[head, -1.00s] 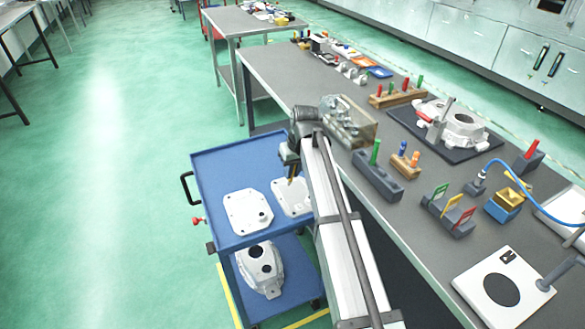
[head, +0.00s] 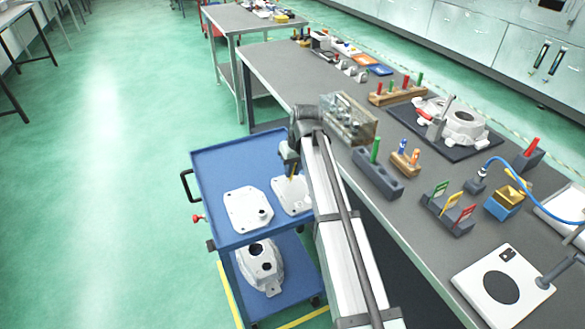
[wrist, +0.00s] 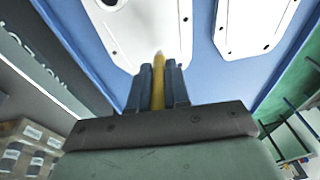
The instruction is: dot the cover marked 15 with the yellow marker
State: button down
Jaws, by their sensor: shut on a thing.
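My gripper (head: 291,168) is over the blue cart's top, shut on the yellow marker (wrist: 158,88), whose tip points away from the jaws. Two white covers lie flat on the cart. The left cover (head: 246,210) is clear of the gripper. The right cover (head: 288,196) is below the marker and partly hidden by my arm. In the wrist view the marker tip overlaps the edge of the middle cover (wrist: 145,30); the other cover (wrist: 255,20) is at the right. I cannot tell whether the tip touches. No number is readable on either cover.
The blue cart (head: 215,165) has a raised rim and a lower shelf with a white casting (head: 262,267). The grey workbench (head: 275,78) is at its right, with a green marker (head: 375,150) in a dark block, a tag holder (head: 447,212) and a casting (head: 462,128) on a mat.

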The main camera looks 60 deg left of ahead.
jog(key=shift+f, duration=0.4)
dwell(0.8)
jog(key=shift+r, duration=0.15)
jog(key=shift+s+a+v, duration=0.1)
jog(key=shift+a+v, duration=0.1)
jog(key=shift+v, duration=0.9)
jog(key=shift+s+a+v, duration=0.15)
jog(key=shift+a+v, duration=0.05)
jog(key=shift+v, duration=0.9)
jog(key=shift+s+a+v, duration=0.1)
jog(key=shift+a+v, duration=0.1)
jog(key=shift+v, duration=0.95)
jog(key=shift+r, duration=0.1)
